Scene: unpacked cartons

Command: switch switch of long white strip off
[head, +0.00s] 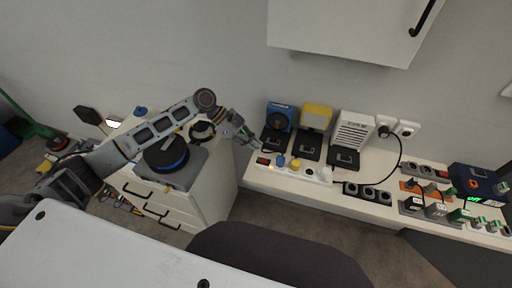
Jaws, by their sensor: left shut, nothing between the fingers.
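The long white strip (288,174) lies along the front edge of the white counter. Its red switch (263,161) is at its left end; the picture is too small to tell which way the rocker is tipped. A blue plug (281,160), a yellow plug (295,164) and a white plug (324,174) sit on the strip. My left gripper (253,144) is shut and empty, just above and slightly left of the switch, apparently apart from it. My right gripper is not in view.
Behind the strip stand a blue device (279,116), a yellow-topped device (316,117) and a white vented device (352,132). A black socket strip (368,193) lies to the right, with a black cable up to the wall sockets (406,128). A cabinet (350,28) hangs above.

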